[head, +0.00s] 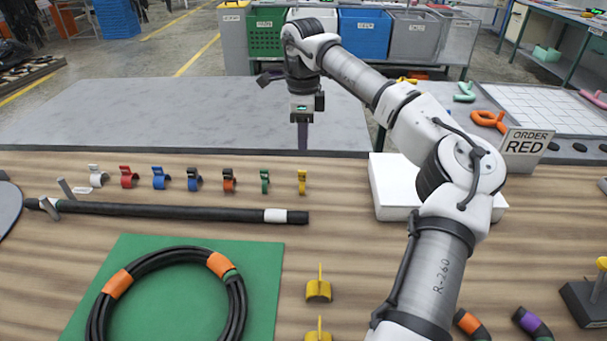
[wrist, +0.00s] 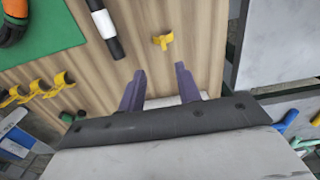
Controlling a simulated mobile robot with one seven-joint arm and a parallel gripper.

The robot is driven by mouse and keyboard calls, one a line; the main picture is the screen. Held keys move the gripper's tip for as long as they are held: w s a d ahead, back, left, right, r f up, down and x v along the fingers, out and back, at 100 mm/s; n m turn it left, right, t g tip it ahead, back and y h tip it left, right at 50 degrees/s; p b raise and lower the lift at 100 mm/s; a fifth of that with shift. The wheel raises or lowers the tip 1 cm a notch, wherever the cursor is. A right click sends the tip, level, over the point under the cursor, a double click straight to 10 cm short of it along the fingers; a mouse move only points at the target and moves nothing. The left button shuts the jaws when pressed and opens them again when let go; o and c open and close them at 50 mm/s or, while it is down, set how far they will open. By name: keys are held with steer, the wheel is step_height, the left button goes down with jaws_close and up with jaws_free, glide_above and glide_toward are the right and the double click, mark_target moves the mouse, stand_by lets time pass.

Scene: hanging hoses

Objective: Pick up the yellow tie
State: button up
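The yellow tie (head: 302,181) stands at the right end of a row of coloured ties on the wooden table. In the wrist view a yellow tie (wrist: 163,41) lies beyond my fingertips, beside the end of the black hose, and appears to be the same one. My gripper (head: 303,148) points down above and behind the row, over the table's far edge. In the wrist view my gripper (wrist: 160,72) shows two separated purple fingers with nothing between them. The tie is apart from the fingers.
The black hose (head: 180,210) with a white band lies in front of the row. A green mat (head: 262,262) with a coiled hose (head: 160,260) is nearer. More yellow ties (head: 318,290) stand right of the mat. A white box (head: 392,205) and an ORDER RED sign (head: 527,142) are to the right.

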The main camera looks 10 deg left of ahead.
glide_above(302, 171)
steer(key=f, duration=0.5)
steer(key=shift+s+d+f, duration=0.15)
steer(key=shift+s+d, duration=0.05)
steer(key=shift+s, duration=0.15)
steer(key=shift+w+a+f+p, duration=0.15)
steer(key=shift+f+p, duration=0.35)
steer(key=shift+f, duration=0.9)
steer(key=shift+w+a+f+p, duration=0.15)
steer(key=shift+f+p, duration=0.3)
steer(key=shift+f, duration=0.9)
steer(key=shift+d, duration=0.1)
steer(key=shift+c, duration=0.3)
jaws_close()
